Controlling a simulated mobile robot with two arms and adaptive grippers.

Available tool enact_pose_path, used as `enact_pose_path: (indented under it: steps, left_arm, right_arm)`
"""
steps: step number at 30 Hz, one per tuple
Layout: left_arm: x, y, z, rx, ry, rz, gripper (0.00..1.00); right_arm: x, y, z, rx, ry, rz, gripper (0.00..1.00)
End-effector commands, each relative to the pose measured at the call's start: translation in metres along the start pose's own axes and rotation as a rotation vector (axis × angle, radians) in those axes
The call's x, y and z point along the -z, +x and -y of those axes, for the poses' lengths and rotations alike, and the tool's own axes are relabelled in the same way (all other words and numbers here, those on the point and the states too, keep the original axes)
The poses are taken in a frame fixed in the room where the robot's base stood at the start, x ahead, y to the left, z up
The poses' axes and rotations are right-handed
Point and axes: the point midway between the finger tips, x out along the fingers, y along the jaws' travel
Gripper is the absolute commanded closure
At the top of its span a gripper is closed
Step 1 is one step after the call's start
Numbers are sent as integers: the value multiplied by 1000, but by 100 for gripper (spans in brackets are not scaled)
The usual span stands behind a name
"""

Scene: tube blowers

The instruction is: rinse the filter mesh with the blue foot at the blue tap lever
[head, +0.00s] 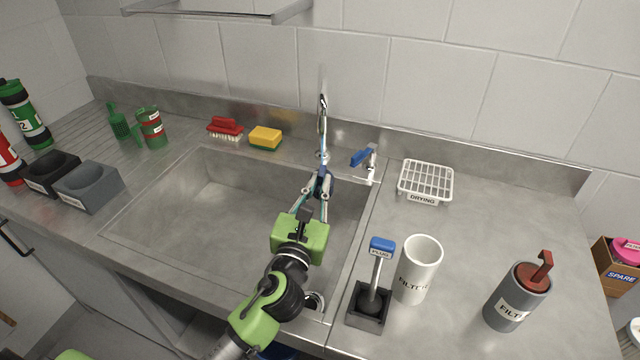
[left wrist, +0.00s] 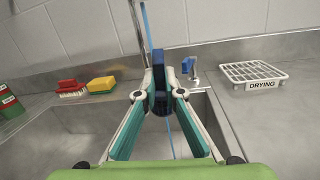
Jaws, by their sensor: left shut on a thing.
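My left gripper (head: 322,190) is over the sink, below the tap (head: 322,115). It is shut on a small dark blue piece, the blue foot of the filter mesh (left wrist: 158,85); the mesh itself is hard to make out. In the left wrist view the fingertips of the left gripper (left wrist: 158,92) press on it from both sides. A thin light blue water stream (left wrist: 148,28) comes down at the held piece and shows again below it. The blue tap lever (head: 362,157) stands right of the tap. My right gripper is out of view.
Right of the sink (head: 190,210) stand a white drying rack (head: 425,180), a white filter cup (head: 417,270), a blue-handled tool (head: 382,246) in a dark holder and a grey canister (head: 515,300). A red brush (head: 225,127) and yellow sponge (head: 265,137) lie behind the sink.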

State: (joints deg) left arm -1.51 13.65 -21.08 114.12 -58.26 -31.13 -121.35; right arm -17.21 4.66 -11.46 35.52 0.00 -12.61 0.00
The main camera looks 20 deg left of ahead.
Motion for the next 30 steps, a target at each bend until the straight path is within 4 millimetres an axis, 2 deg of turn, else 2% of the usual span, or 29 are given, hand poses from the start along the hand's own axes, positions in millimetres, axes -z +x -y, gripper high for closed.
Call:
enact_pose_path:
  steps: [13, 30]
  left_arm:
    - [-1, 0, 7, 0, 0, 1, 100]
    - [-6, -44, 16, 1, 0, -1, 100]
  right_arm:
    - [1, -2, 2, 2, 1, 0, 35]
    - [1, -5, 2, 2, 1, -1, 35]
